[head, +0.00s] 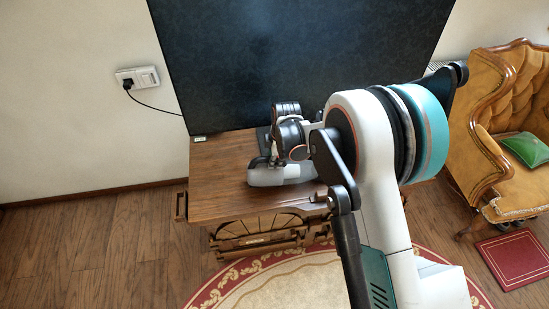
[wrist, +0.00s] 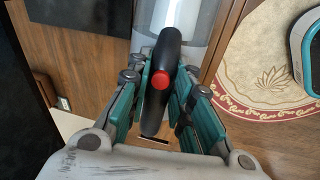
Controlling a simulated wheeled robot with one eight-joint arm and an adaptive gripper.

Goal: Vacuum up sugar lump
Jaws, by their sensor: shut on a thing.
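In the wrist view my gripper (wrist: 163,92) has its teal fingers closed on both sides of a black handle with a round red button. The handle belongs to a handheld vacuum (wrist: 200,22) with a clear grey body, which runs out of the top of the picture. In the head view a rounded grey-white body, which looks like the vacuum (head: 275,175), is at the top of the wooden cabinet (head: 225,160), below my wrist. Whether it touches the cabinet top is unclear. My fingers are hidden there. I see no sugar lump in either view.
A large dark screen (head: 290,60) stands along the back of the cabinet. A tufted armchair (head: 500,90) with a green cushion (head: 526,149) is at right, near a red book-like item (head: 515,258). A round rug (head: 290,285) lies in front. Bare floor (head: 90,240) is at left.

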